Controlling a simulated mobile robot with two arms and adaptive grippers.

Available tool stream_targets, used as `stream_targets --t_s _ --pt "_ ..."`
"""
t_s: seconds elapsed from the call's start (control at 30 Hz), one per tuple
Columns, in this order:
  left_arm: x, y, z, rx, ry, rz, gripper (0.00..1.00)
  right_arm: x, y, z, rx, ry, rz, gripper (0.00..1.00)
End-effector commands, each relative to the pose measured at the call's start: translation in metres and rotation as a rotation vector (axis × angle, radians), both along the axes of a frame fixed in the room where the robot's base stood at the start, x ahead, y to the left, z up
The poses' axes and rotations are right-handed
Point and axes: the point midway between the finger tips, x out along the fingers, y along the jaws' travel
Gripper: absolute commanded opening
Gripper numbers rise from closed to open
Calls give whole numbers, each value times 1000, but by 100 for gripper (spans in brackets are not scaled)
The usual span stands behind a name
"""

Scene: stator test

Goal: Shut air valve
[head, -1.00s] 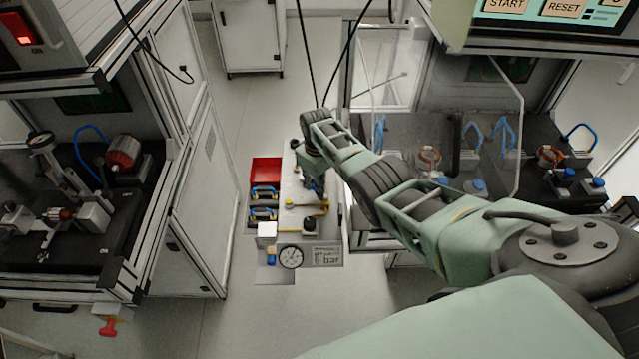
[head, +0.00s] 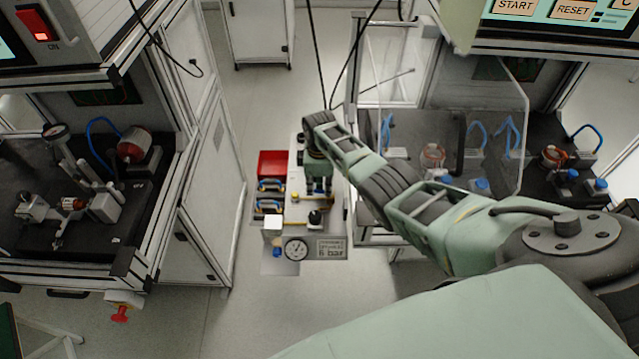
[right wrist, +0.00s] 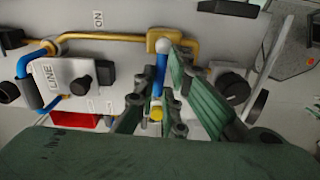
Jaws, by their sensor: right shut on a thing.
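The air valve's blue lever (right wrist: 159,72) shows in the right wrist view, with a white ball at its upper end and a yellow end below. It stands beside a brass pipe (right wrist: 95,37) near the "ON" label. My right gripper (right wrist: 160,100) has its green fingers on both sides of the lever and is shut on it. In the head view, my right gripper (head: 318,186) points down at the small service panel (head: 304,212), and its fingers hide most of the valve. My left gripper is in neither view.
A pressure gauge (head: 295,249) and a "6 bar" label (head: 331,248) are at the panel's front. A red bin (head: 272,162) and blue-handled items lie left of the gripper. Black knobs (right wrist: 233,87) flank the lever. Workbenches stand on both sides, with clear floor in front.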

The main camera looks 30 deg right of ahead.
Motion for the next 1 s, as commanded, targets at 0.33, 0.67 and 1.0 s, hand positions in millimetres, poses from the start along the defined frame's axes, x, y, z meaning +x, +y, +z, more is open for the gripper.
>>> stream_targets --t_s 0.33,0.67,1.0 --pt "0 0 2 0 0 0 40 2 -3 3 -7 -9 58 0" --pt "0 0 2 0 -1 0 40 2 -3 4 -7 -9 61 0" --pt "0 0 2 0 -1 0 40 0 -1 2 -3 -5 59 27"
